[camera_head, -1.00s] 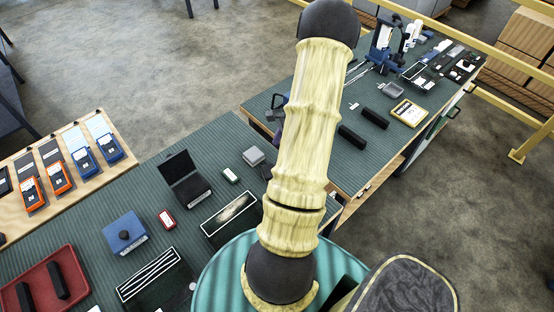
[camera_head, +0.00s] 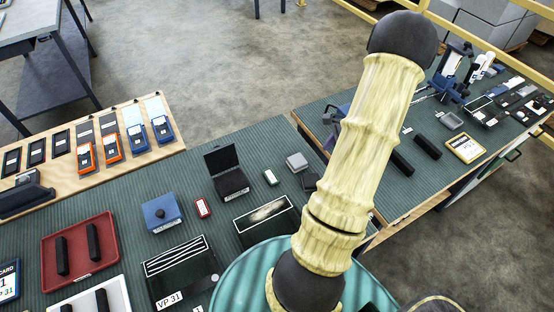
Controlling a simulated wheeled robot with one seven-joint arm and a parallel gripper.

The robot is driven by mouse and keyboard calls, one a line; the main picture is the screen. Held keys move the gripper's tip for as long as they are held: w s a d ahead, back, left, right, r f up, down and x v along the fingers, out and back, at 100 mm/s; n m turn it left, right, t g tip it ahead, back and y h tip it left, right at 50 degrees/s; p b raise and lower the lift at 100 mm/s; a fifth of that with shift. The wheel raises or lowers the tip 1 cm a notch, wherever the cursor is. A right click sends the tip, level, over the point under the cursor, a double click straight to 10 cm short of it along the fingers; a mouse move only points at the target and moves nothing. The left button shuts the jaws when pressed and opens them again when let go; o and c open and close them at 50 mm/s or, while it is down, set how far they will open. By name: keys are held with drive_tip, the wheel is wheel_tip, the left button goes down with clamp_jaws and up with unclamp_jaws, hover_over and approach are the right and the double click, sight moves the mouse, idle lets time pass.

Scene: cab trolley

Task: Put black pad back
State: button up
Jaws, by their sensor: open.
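An open black case with a raised lid (camera_head: 228,170) stands on the ribbed green table and looks like an ink pad; I cannot tell for sure that it is the black pad. A blue block with a dark knob (camera_head: 161,213) and a small red-edged piece (camera_head: 202,207) lie to its left. A red tray (camera_head: 103,223) at the left holds two black bars. My yellow arm crosses the right middle of the view and hides part of both tables. My gripper is outside the view.
Two framed black trays (camera_head: 181,271) lie near the front edge. A wooden board (camera_head: 177,152) with blue and orange devices runs along the back left. Two black bars (camera_head: 427,147) and a yellow-edged card (camera_head: 466,148) lie on the right table.

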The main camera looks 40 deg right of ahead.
drive_tip(key=w+a+r+n+g+h, duration=0.1)
drive_tip(key=w+a+r+n, duration=0.25)
drive_tip(key=a+n, duration=0.4)
drive_tip(key=w+a+r+n+g+h, duration=0.1)
drive_tip(key=w+a+r+n+h, duration=0.25)
drive_tip(key=a, duration=0.65)
drive_tip(key=s+a+r+n+t, duration=0.1)
drive_tip(key=s+a+r+n, duration=0.1)
drive_tip(key=a+n, duration=0.4)
drive_tip(key=s+a+r+n+t, duration=0.1)
drive_tip(key=s+a+r+n, duration=0.1)
drive_tip(key=a+r+n, duration=0.2)
drive_tip(key=a+n, duration=0.3)
drive_tip(key=a, duration=0.3)
drive_tip(key=shift+a+r, duration=0.2)
drive_tip(key=shift+r, duration=0.1)
drive_tip(key=shift+y, duration=0.25)
